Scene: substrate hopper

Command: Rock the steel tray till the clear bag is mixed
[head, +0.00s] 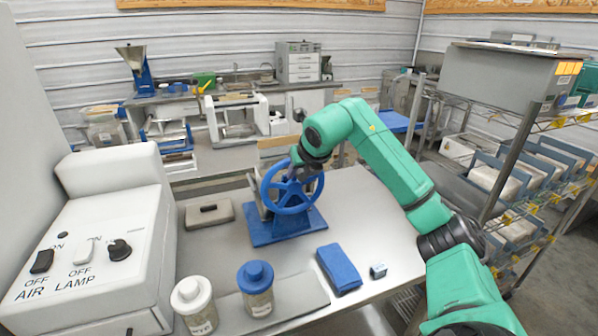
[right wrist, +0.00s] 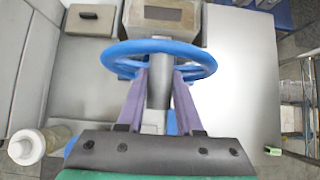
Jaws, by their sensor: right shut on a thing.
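My right gripper (head: 298,172) is at the upper part of a blue hand wheel (head: 268,195). In the right wrist view its two purple fingers (right wrist: 160,75) reach the wheel (right wrist: 118,62) and are shut on it, with a grey shaft between them. The wheel stands on a blue base plate (head: 262,236) on the table. Behind it is a grey metal box (right wrist: 150,30) with a dark window, partly hidden by the wheel. I cannot make out a steel tray or a clear bag for certain. My left gripper is not in view.
On the table (head: 375,215) are a white-lidded jar (head: 196,308), a blue-lidded jar (head: 257,293), a folded blue cloth (head: 339,268), a small device (head: 378,271) and a grey-brown block (head: 208,213). A white switch box (head: 95,245) stands left; a wire shelf rack (head: 520,140) stands right.

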